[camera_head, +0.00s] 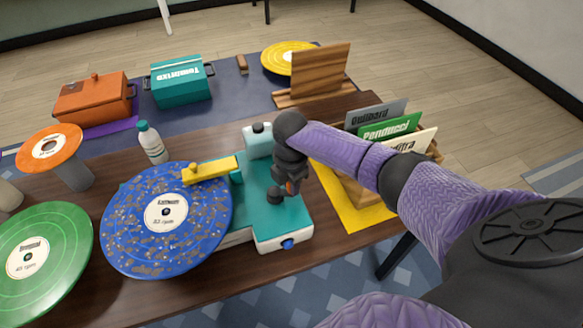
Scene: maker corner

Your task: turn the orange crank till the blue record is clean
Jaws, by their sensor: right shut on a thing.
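The blue record (200,230) lies on the teal and white cleaning machine (291,223), with brown-grey specks spread over much of its surface. Its pale centre label (166,212) is readable. A yellow arm (213,170) reaches over the record's far edge. My right gripper (287,187) points down over the machine's teal top, right of the record, and is shut on the orange crank (290,187). Only a small orange bit of the crank shows between the dark fingers; the rest is hidden. My left gripper is not in view.
A green record (61,250) lies at the left, with an orange disc on a stand (51,165) behind it. A white bottle (152,147) stands behind the blue record. A crate of record sleeves (363,193) is right of the machine, under my right arm.

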